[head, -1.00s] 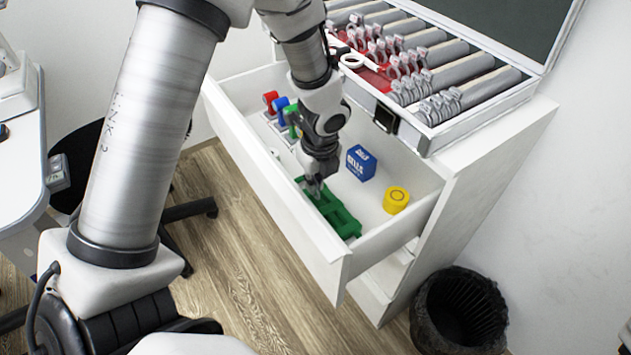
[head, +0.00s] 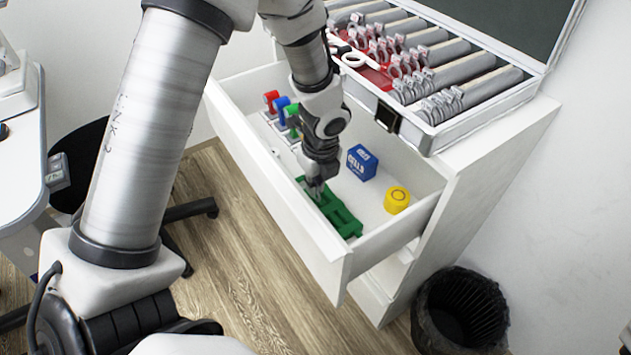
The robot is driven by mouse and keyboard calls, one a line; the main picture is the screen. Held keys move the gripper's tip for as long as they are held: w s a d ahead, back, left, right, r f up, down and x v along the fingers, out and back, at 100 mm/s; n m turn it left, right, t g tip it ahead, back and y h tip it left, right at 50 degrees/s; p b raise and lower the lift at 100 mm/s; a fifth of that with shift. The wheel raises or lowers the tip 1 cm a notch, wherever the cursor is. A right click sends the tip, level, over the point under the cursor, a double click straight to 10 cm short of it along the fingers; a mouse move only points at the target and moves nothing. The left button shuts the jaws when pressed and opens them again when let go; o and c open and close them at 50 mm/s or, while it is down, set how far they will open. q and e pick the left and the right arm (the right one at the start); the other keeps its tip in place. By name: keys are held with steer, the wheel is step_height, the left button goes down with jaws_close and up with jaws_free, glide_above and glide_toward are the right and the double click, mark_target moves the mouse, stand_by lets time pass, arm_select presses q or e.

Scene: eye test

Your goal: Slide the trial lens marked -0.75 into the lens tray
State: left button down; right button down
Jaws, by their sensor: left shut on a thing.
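My left gripper (head: 316,187) reaches down into the open drawer. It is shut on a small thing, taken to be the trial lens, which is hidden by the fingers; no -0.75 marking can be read. The fingertips are at the far left end of a green slotted tray (head: 343,221), which looks like the lens tray and lies on the drawer floor against the front wall. I cannot tell whether the held thing touches the tray. My right gripper is not in view.
In the drawer (head: 286,205) are a blue box (head: 361,163), a yellow round container (head: 397,200) and red, blue and green items at the back left. An open case (head: 480,117) with rows of ringed lenses stands on the cabinet. A black bin (head: 462,310) stands below right.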

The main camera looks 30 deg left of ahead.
arm_select(q)
steer(key=shift+f+b, duration=0.5)
steer(key=shift+f, duration=0.55)
steer(key=c, duration=1.2)
jaws_free()
step_height(320, 180, up, 12)
steer(key=d, duration=0.1)
steer(key=shift+s+d, duration=0.2)
steer(key=shift+s, duration=0.1)
